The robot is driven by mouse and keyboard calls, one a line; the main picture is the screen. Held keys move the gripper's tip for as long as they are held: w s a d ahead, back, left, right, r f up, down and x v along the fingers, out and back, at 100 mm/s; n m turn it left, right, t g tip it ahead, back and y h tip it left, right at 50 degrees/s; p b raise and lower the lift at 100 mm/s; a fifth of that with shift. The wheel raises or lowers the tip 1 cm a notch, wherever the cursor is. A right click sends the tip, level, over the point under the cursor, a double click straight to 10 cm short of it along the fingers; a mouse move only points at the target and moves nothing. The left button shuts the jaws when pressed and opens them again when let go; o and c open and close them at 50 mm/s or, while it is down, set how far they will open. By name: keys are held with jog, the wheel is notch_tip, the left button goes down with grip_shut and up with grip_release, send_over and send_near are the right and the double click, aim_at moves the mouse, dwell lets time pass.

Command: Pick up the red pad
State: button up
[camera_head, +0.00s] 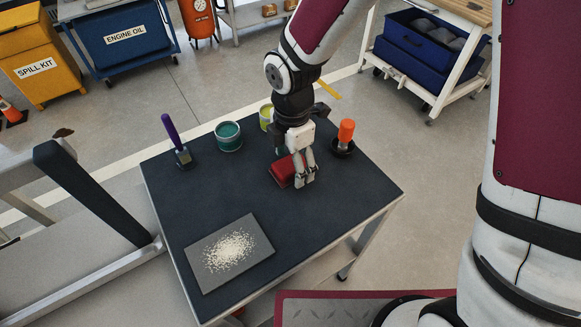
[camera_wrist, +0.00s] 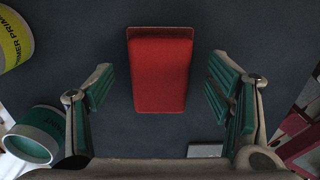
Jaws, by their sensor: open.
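The red pad (camera_head: 284,173) lies on the dark table top (camera_head: 190,205), partly hidden by my gripper in the head view. In the wrist view the red pad (camera_wrist: 160,69) is a rounded red block, upright in the picture and centred between the fingers. My gripper (camera_head: 303,180) is low over the table at the pad. Its two fingers with green inner pads (camera_wrist: 160,92) are spread, one to each side of the pad, with a gap on both sides. Nothing is held. I cannot tell the exact height of the fingertips.
A teal tin (camera_head: 228,136) and yellow tin (camera_head: 266,117) stand behind the pad. A purple-handled tool (camera_head: 175,140) is at the back left, an orange-handled item (camera_head: 345,135) at the right. A grey sheet with pale granules (camera_head: 206,271) lies front left. The table's middle left is clear.

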aim_at(292, 163)
jog(key=shift+f, duration=0.3)
jog(key=c, duration=1.2)
jog(key=shift+r, duration=0.1)
jog(key=shift+c, duration=0.2)
jog(key=shift+r, duration=0.65)
notch_tip(292, 163, up, 2)
jog(key=shift+r+p, duration=0.1)
jog(key=shift+p, duration=0.4)
jog(key=s, duration=0.4)
jog(key=s+d+p, duration=0.1)
jog(key=s, duration=0.3)
jog(key=s+d+r, duration=0.1)
jog(key=s, duration=0.4)
jog(key=shift+s+d+r, duration=0.1)
jog(key=shift+d, duration=0.05)
jog(key=s+p, duration=0.1)
jog(key=p, duration=0.2)
jog(key=shift+s+d+r, duration=0.1)
jog(key=shift+s+r, duration=0.1)
jog(key=shift+s+d+f+p, duration=0.1)
jog(key=shift+s+p, duration=0.5)
jog(key=shift+p, duration=0.4)
